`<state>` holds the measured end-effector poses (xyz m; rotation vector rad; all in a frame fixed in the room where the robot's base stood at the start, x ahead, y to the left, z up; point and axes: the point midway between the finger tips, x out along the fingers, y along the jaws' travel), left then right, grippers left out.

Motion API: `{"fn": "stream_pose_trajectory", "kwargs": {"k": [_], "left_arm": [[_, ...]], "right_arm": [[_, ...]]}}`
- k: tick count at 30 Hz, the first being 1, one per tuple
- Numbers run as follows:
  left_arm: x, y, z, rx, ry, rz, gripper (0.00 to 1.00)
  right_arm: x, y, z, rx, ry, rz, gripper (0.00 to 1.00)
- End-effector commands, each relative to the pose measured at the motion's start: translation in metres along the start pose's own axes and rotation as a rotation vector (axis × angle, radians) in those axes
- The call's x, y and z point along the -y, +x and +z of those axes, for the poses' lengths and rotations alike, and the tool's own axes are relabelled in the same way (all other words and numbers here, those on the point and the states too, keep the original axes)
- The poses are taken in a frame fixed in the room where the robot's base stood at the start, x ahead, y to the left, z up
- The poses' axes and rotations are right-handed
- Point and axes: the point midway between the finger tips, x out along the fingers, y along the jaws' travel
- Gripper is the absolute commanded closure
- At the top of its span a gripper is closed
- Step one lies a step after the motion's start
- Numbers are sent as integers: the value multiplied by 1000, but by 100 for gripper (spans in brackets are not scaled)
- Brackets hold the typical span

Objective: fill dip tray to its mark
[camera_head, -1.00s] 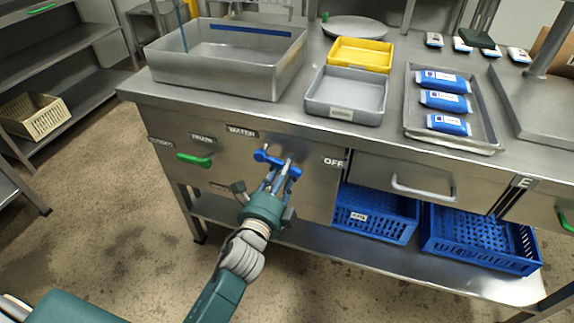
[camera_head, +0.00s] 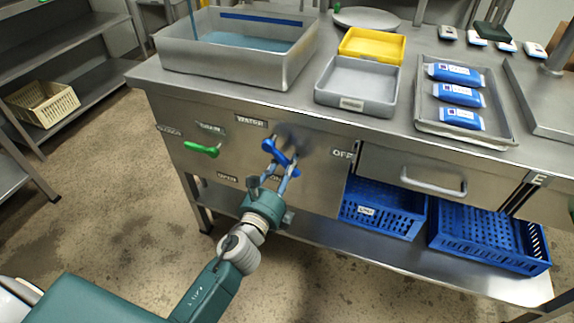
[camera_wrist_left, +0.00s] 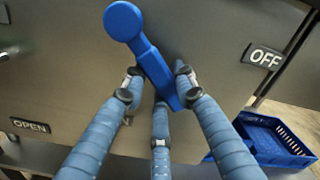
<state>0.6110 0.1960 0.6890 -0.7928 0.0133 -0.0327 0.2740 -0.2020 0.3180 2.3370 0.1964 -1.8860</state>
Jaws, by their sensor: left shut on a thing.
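The grey steel dip tray (camera_head: 225,68) stands at the counter's left end. Bluish water (camera_head: 245,39) lies in it, its surface below a dark blue band (camera_head: 262,19) on the far inner wall. A thin blue stream (camera_head: 191,18) falls into its left end. The blue lever (camera_head: 280,153) under the WATER label (camera_head: 250,121) is tilted, its round end up and left. My left gripper (camera_head: 284,172) is shut on the lever's lower end; the wrist view shows fingers (camera_wrist_left: 160,90) around the lever (camera_wrist_left: 150,60). My right gripper is out of view.
An OFF label (camera_head: 342,154) is right of the lever and an OPEN label (camera_wrist_left: 30,126) lower left. A green lever (camera_head: 202,149) sits left. Grey (camera_head: 356,103) and yellow (camera_head: 371,45) trays and a tray with blue packs (camera_head: 460,118) stand right. Blue crates (camera_head: 385,208) sit below.

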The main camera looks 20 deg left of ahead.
Motion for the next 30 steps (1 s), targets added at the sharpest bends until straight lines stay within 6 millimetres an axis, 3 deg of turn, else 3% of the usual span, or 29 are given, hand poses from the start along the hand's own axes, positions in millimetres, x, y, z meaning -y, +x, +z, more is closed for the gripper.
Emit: {"fn": "stream_pose_trajectory", "kwargs": {"k": [8, 9, 12, 23, 30], "left_arm": [[-1, 0, 0, -1, 0, 2, 100], [-1, 0, 0, -1, 0, 2, 69], [-1, 0, 0, -1, 0, 2, 52], [-1, -6, -1, -1, -1, 2, 52], [-2, -48, -2, -2, -2, 6, 52]], "right_arm": [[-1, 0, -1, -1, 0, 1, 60], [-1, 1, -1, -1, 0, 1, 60], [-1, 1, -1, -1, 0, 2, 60], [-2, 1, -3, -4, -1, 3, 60], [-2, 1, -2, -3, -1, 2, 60]]}}
